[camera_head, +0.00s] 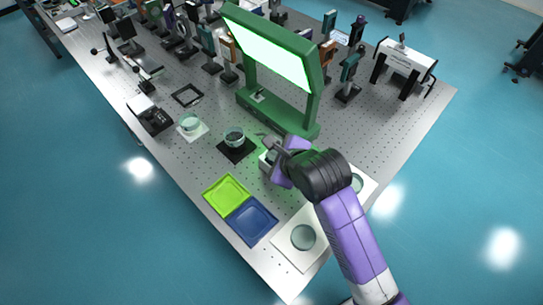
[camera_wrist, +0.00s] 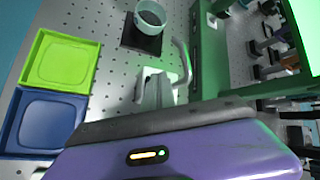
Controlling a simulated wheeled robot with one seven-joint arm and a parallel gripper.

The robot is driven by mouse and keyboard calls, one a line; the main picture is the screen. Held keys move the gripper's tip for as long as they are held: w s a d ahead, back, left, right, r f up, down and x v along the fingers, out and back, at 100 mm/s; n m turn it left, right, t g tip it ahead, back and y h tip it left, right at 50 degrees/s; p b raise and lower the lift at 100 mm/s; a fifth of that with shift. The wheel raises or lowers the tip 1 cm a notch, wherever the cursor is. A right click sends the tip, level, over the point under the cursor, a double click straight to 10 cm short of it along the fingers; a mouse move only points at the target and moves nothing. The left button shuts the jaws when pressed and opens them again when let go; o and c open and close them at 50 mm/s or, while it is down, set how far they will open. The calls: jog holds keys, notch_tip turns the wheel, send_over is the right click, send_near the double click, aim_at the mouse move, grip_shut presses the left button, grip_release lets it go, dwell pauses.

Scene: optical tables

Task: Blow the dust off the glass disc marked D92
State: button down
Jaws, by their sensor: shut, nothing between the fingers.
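Several round glass discs show in the head view: one on a white mat (camera_head: 190,123), one on a black mat (camera_head: 235,136), one on a white board (camera_head: 303,237), and one partly hidden behind my arm (camera_head: 357,182). I cannot read D92 on any of them. The black-mat disc also shows in the wrist view (camera_wrist: 149,17). My gripper (camera_head: 270,148) is shut and empty, right of the black mat. In the wrist view its fingers (camera_wrist: 155,88) are over a small white block (camera_wrist: 143,74), with a grey curved tube (camera_wrist: 182,58) beside them. Contact is unclear.
A lime tray (camera_head: 227,194) and a blue tray (camera_head: 251,221) lie left of my arm. A green-framed lit panel (camera_head: 270,50) stands behind my gripper. A dark boxy device (camera_head: 150,115) stands at left. Optical mounts crowd the back. Bare perforated tabletop lies between the mats and trays.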

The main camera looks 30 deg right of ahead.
jog(key=shift+r+p, duration=0.7)
jog(key=shift+r, duration=0.05)
notch_tip(320, 180, up, 5)
jog(key=p, duration=0.5)
jog(key=shift+r, duration=0.1)
dwell(0.6)
